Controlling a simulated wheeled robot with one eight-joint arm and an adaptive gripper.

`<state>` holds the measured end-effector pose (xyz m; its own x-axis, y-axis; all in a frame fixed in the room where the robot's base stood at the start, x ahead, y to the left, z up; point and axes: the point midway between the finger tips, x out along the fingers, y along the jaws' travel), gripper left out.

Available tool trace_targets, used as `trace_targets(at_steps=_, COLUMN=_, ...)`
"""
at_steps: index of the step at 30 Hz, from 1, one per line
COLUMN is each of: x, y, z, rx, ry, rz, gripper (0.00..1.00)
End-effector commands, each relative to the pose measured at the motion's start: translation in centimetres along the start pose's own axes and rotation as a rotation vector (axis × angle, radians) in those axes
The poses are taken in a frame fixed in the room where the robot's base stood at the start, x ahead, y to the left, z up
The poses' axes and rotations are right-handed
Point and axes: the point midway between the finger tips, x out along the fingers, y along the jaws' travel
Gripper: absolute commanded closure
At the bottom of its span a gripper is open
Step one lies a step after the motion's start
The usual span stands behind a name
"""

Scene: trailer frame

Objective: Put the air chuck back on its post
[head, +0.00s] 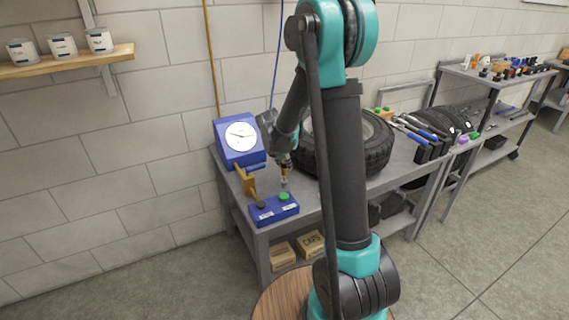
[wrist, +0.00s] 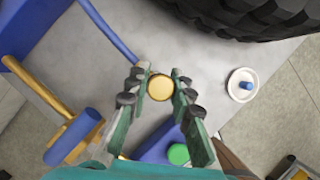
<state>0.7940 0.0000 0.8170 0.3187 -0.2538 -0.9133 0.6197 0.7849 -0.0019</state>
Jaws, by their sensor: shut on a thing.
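My gripper (head: 284,158) is shut on the brass-coloured air chuck (wrist: 160,88), whose round end shows between the fingers in the wrist view. In the head view the chuck (head: 284,172) hangs below my gripper, above the bench top. In the wrist view a tan post-like part (wrist: 78,150) with a blue cylinder (wrist: 75,136) lies at the lower left, apart from the chuck. A blue hose (wrist: 106,30) runs near the gripper.
The blue gauge (head: 240,142) stands behind left. The blue box (head: 274,208) with green and black buttons is at the bench's front edge. A tyre (head: 360,145) lies close on the right. A white disc with a blue stub (wrist: 242,84) lies on the bench (wrist: 210,60).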

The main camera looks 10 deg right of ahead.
Motion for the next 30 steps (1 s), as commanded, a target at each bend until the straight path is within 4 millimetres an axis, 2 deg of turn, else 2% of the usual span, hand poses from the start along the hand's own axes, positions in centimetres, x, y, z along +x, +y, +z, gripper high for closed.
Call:
trace_targets(at_steps=11, x=0.1, y=0.0, z=0.0, rx=0.000, ry=0.000, rz=0.000, gripper=1.00)
trace_targets(at_steps=30, x=1.9, y=0.0, z=-0.8, rx=0.000, ry=0.000, rz=0.000, gripper=1.00)
